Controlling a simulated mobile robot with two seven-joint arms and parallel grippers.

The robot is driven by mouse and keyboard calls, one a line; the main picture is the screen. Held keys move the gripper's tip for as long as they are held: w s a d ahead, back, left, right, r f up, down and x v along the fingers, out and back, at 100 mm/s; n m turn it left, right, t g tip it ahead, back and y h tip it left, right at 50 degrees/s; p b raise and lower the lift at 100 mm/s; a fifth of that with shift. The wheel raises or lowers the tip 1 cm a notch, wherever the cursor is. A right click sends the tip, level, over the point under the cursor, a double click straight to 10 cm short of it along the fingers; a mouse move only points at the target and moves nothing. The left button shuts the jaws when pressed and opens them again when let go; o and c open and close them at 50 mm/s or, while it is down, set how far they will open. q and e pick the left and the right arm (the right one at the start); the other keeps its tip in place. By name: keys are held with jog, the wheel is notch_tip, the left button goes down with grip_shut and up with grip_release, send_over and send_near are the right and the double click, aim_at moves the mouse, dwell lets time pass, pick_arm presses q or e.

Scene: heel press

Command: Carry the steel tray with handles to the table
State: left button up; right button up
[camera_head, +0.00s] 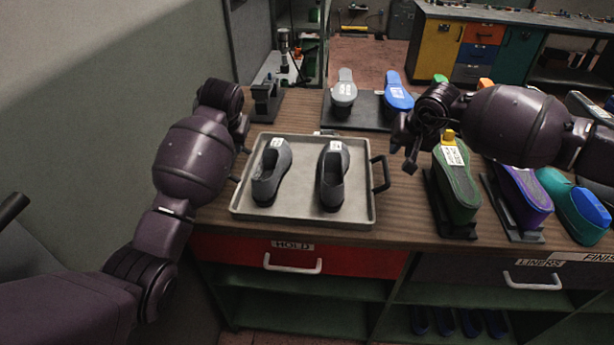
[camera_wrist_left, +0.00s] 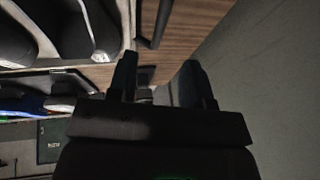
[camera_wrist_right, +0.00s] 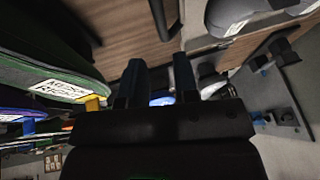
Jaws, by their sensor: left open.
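The steel tray (camera_head: 360,213) lies flat on the wooden bench top, with two grey shoes (camera_head: 270,172) (camera_head: 333,175) standing in it. Its black right handle (camera_head: 381,174) shows clearly in the head view; the left handle is mostly hidden by my left arm. My left gripper (camera_wrist_left: 160,78) is open and empty, and the dark handle bar (camera_wrist_left: 153,28) lies ahead of its fingers. My right gripper (camera_wrist_right: 158,80) is open, above and right of the tray, apart from the right handle, which also shows ahead in the right wrist view (camera_wrist_right: 163,18).
Green (camera_head: 458,180) and purple (camera_head: 521,190) shoe forms stand right of the tray. A dark stand (camera_head: 355,113) with grey and blue soles lies behind it. A red drawer (camera_head: 340,259) is below. Another workbench (camera_head: 520,18) stands at the back right across open floor.

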aim_at(387, 165)
pick_arm(q)
jog(key=x, duration=1)
jog(key=shift+w+a+f, duration=0.1)
jog(key=shift+w+f, duration=0.1)
jog(key=shift+f, duration=0.1)
pick_arm(e)
jog(key=x, duration=1)
jog(key=shift+w+a+f, duration=0.1)
jog(key=shift+w+f, duration=0.05)
jog(key=shift+f, duration=0.2)
pick_arm(q)
jog(key=c, duration=0.6)
pick_arm(e)
grip_shut()
pick_arm(q)
grip_shut()
pick_arm(e)
jog(key=shift+r, duration=0.1)
